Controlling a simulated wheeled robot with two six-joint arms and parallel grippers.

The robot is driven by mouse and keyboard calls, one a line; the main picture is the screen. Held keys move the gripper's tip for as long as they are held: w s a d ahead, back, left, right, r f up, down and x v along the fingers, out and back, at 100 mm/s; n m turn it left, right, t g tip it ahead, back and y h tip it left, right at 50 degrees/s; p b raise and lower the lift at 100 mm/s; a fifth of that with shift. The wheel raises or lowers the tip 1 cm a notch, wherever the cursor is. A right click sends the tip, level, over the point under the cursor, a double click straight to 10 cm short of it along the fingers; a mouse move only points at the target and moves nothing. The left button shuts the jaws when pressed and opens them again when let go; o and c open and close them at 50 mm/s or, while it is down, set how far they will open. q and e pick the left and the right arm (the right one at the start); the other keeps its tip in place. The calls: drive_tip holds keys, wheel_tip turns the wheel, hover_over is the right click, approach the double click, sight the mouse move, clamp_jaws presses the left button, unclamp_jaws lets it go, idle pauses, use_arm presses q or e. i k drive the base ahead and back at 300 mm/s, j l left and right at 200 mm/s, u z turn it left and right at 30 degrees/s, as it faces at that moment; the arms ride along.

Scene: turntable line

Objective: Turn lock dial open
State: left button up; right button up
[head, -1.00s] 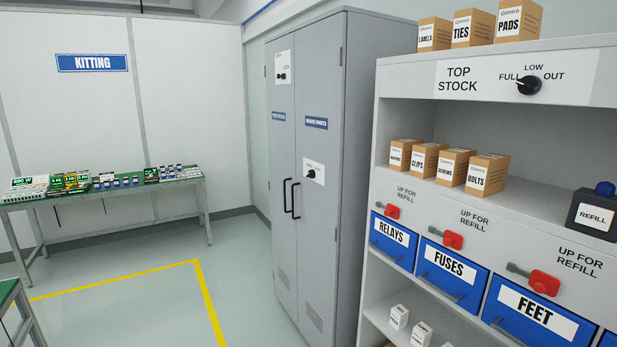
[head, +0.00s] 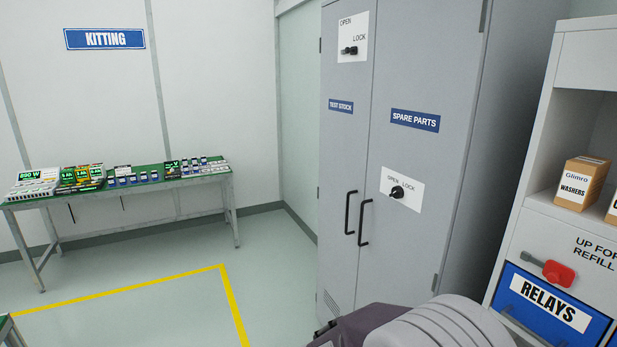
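A tall grey two-door cabinet (head: 405,165) stands right of the middle in the head view. Its left door is labelled TEST STOCK and has a black dial (head: 349,51) on a white plate marked OPEN and LOCK. Its right door is labelled SPARE PARTS and has a second black dial (head: 397,192) on a plate marked OPEN and LOCK. Both doors look shut. Which mark either knob points at is too small to tell. Part of my arm shows at the bottom, in front of the cabinet's lower part; neither gripper's fingertips can be made out.
Two black door handles (head: 363,222) sit mid-cabinet. A white shelf unit (head: 520,228) with a blue RELAYS bin (head: 545,309) and red lever (head: 558,273) stands close at right. A green-topped kitting table (head: 215,176) is at the left. The floor (head: 150,310) between is clear.

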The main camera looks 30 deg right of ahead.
sight(397, 192)
drive_tip(key=i+j+z, duration=0.2)
drive_tip(key=i, duration=0.25)
drive_tip(key=i+z, duration=0.15)
drive_tip(key=i, duration=0.3)
drive_tip(key=i+j+z, duration=0.2)
drive_tip(key=i, duration=0.25)
